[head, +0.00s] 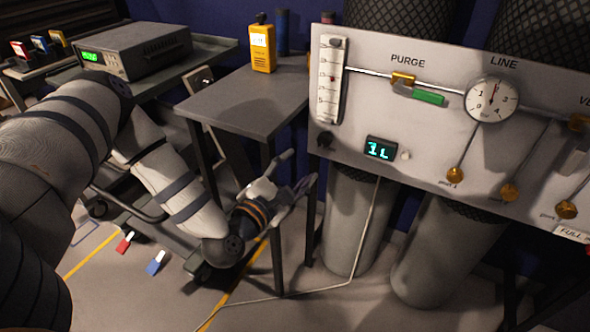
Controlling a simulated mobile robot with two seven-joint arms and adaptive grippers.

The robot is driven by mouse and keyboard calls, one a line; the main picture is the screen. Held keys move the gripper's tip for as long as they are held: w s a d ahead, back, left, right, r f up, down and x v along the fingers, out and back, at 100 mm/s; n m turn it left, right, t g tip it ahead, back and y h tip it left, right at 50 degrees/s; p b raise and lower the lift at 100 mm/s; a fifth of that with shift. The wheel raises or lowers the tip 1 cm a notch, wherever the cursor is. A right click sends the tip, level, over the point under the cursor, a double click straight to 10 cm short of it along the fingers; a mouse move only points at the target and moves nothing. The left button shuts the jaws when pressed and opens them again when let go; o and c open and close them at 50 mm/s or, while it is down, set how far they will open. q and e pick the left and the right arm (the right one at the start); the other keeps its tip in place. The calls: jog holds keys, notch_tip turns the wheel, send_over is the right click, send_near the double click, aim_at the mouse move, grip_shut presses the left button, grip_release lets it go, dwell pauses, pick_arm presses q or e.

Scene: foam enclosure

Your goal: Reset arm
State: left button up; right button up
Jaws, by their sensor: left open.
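My left arm comes in from the left and bends down toward the middle of the head view. Its gripper (297,172) is open and empty, with the fingers apart. It hangs in front of the legs of a small grey side table (250,100), below the tabletop and left of the white gas panel (440,120). I see nothing between its fingers. My right gripper does not show.
A yellow handheld meter (262,48) stands on the side table. The panel carries a round gauge (491,99), a green-handled valve (427,97) and a small display (380,148). Grey cylinders (352,215) stand below. A red tag (124,243) and blue tag (156,263) are low left.

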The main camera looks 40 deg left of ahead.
pick_arm(q)
jog(key=s+d+f+m+g+h+p, duration=0.2)
jog(key=s+d+f+m+g+h, duration=0.15)
jog(key=d+m, duration=0.2)
jog(key=s+d+f+m+g+h+p, duration=0.2)
jog(key=s+d+f+m, duration=0.2)
jog(key=d, duration=0.3)
jog(key=s+d+f+m+g+h+p, duration=0.1)
jog(key=s+d+f+m+g, duration=0.2)
jog(key=s, duration=0.4)
jog(key=s+d+f+m+g+p, duration=0.1)
jog(key=s+d+m+g, duration=0.1)
jog(key=s+m+g, duration=0.4)
jog(key=s+a+r+m+g+y+p, duration=0.1)
jog(key=s+m, duration=0.4)
jog(key=s, duration=0.5)
jog(key=s+a+r+m+g+y+p, duration=0.2)
jog(key=s+a+m+g, duration=0.2)
jog(key=s, duration=0.7)
jog(key=shift+a+r+m, duration=0.15)
jog(key=shift+r+m, duration=0.1)
jog(key=shift+m, duration=0.4)
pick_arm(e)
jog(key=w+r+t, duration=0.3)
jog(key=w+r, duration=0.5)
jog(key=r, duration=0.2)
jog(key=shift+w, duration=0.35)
